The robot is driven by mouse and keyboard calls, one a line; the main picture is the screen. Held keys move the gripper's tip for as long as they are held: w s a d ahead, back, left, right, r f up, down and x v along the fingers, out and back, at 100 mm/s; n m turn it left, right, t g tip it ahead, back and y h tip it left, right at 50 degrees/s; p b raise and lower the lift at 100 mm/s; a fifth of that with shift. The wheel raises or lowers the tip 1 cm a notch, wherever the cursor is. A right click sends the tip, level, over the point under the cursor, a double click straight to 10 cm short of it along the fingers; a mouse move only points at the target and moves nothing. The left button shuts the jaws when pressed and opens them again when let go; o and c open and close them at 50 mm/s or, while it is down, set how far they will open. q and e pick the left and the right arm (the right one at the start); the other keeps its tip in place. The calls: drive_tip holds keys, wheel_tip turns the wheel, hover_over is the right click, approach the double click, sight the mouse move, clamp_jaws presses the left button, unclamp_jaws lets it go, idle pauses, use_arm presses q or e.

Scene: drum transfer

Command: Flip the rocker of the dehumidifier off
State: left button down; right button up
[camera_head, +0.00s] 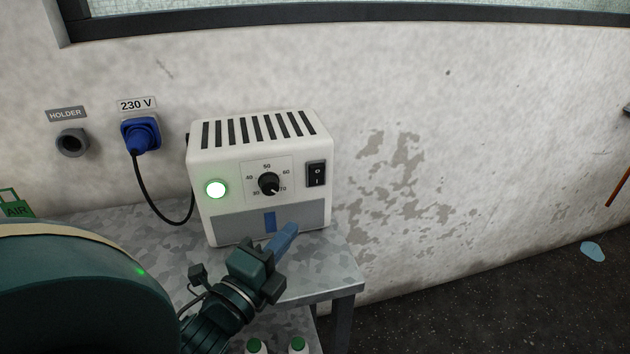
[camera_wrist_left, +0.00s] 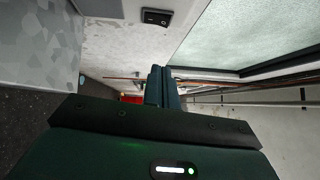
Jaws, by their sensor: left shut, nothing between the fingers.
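The white dehumidifier (camera_head: 215,155) stands on a grey metal table against the wall in the head view. Its black rocker (camera_head: 316,174) is at the right of its front panel, right of the dial (camera_head: 268,184). A round lamp (camera_head: 216,189) on the left of the front glows green-white. My left gripper (camera_head: 288,236) is shut and empty, with its blue fingers in front of the lower right of the unit, below the rocker and apart from it. In the left wrist view the rocker (camera_wrist_left: 156,17) shows at the top, beyond the shut fingertips (camera_wrist_left: 160,72). My right gripper is not in view.
A blue plug (camera_head: 140,136) sits in the 230 V socket, and its black cable hangs left of the unit. An empty holder (camera_head: 72,143) is on the wall. The table's (camera_head: 335,262) right corner is bare. Two green-capped bottles (camera_head: 298,346) stand below.

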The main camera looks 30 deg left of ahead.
use_arm(q)
drive_tip(key=p, duration=0.2)
approach(321, 171)
drive_tip(key=w+d, duration=0.3)
drive_tip(key=w+a, duration=0.3)
drive_tip(key=shift+a+r, duration=0.1)
drive_tip(key=shift+r, duration=0.2)
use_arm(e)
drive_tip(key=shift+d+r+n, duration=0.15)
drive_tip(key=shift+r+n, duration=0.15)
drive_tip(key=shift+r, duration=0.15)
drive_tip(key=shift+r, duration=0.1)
use_arm(q)
drive_tip(key=shift+w+a+r+p, duration=0.15)
drive_tip(key=shift+r+p, duration=0.25)
drive_tip(key=shift+p, duration=0.8)
drive_tip(key=shift+f+n, duration=0.3)
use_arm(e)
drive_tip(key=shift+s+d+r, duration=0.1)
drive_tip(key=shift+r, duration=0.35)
use_arm(q)
drive_tip(key=shift+g, duration=0.3)
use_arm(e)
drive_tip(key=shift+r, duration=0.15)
